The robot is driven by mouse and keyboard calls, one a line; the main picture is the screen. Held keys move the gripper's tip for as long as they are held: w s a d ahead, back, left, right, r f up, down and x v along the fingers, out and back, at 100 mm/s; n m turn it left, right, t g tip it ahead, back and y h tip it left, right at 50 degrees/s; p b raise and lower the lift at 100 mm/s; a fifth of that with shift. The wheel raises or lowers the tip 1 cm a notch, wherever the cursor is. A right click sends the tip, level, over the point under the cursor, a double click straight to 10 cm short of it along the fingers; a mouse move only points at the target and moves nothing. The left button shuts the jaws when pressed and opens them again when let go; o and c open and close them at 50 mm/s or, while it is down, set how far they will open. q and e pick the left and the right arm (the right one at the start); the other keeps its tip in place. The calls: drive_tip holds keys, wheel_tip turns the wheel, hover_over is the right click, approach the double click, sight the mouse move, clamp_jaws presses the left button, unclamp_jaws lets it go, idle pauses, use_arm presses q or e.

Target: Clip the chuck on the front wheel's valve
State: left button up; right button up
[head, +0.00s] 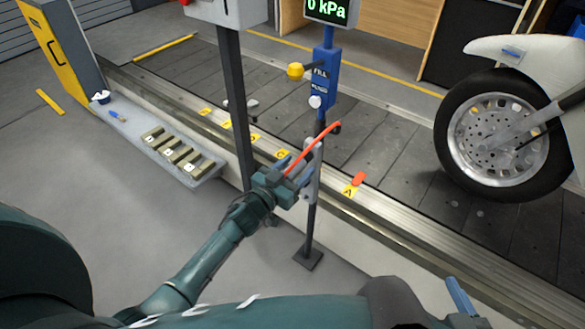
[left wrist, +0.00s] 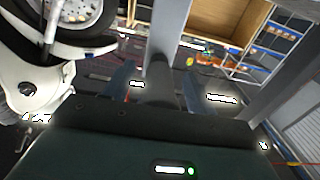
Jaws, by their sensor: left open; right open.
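The front wheel (head: 498,135) of a white motorcycle stands at the right in the head view, with a silver slotted rim and black tyre. It also shows at the top left of the left wrist view (left wrist: 82,12). I cannot make out its valve. My left gripper (head: 293,172) is open beside the dark post of the blue FILL station (head: 325,75). In the left wrist view a grey post stands between the open fingers (left wrist: 157,88). I cannot pick out the chuck. My right gripper (head: 461,298) shows only partly at the bottom right, open.
A metal rail (head: 400,245) edges the dark slatted conveyor (head: 385,130). A dark pillar (head: 236,110) rises left of my left gripper. A grey shelf (head: 125,130) with several small blocks lies at the left, near a yellow cabinet (head: 62,45). The display reads 0 kPa.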

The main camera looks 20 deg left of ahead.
use_arm(q)
drive_tip(key=shift+w+d+r, duration=0.45)
drive_tip(key=shift+w+r, duration=0.05)
drive_tip(key=shift+w, duration=0.1)
drive_tip(key=shift+c, duration=0.2)
clamp_jaws()
drive_tip(key=shift+o, duration=2)
unclamp_jaws()
use_arm(e)
drive_tip(key=shift+w, duration=0.1)
use_arm(q)
drive_tip(key=shift+s+a+f+p, duration=0.15)
drive_tip(key=shift+s+p, duration=0.15)
drive_tip(key=shift+s, duration=0.1)
drive_tip(key=f+p+v, duration=0.1)
drive_tip(key=p+v, duration=0.1)
drive_tip(key=v, duration=1.1)
drive_tip(key=shift+s+a, duration=0.3)
drive_tip(key=shift+a, duration=0.05)
use_arm(e)
drive_tip(key=shift+w+d+r+m, duration=0.2)
drive_tip(key=shift+d+r+m, duration=0.1)
drive_tip(key=shift+r+m, duration=0.25)
